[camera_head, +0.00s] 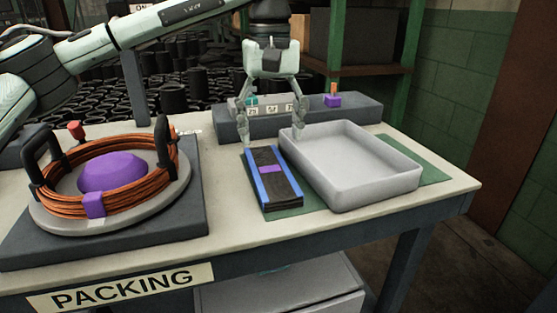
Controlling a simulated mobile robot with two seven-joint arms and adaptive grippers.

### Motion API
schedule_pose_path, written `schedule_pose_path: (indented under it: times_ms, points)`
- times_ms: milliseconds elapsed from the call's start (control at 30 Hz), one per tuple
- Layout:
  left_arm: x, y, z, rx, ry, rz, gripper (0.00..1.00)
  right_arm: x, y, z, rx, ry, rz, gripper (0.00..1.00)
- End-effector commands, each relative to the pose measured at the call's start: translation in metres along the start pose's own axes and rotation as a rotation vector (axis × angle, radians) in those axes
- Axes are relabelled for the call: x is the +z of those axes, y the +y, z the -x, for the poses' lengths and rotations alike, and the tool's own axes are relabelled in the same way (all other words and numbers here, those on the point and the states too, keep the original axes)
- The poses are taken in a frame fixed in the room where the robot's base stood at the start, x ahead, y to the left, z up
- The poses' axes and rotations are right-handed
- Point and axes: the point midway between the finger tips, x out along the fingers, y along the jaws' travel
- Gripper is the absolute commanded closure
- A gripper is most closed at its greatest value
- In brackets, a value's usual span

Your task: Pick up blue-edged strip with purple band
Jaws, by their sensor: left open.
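The blue-edged strip (264,188) lies on the table, partly on a green mat, just left of a grey tray. It is black with blue long edges, and a purple band (270,169) crosses its middle. My left gripper (272,143) is open and points down above the far end of the strip. Its fingers are spread, one toward the strip's left side and one near the tray's far left corner. Nothing shows between the fingers. My right gripper does not show.
The grey tray (384,193) is empty, on the green mat (431,173). A coil of orange cable (58,190) around a purple dome (112,172) stands at left. A dark grey block (358,109) with a purple cube lies behind. Black sleeves fill the background.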

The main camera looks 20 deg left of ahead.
Motion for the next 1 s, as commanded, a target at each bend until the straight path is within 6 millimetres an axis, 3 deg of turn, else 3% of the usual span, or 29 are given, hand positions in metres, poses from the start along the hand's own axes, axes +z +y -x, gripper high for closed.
schedule_pose_path:
  times_ms: [533,867,1000]
  points:
    - [0.004,-0.002,-0.068,-0.001,-0.001,-0.001,0.29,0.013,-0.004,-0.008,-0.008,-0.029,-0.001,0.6]
    - [0.004,-0.002,-0.076,0.002,-0.001,-0.001,0.29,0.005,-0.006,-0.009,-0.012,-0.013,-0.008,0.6]
    - [0.004,-0.002,-0.076,0.001,-0.001,-0.001,0.47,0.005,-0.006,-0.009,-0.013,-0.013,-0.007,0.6]
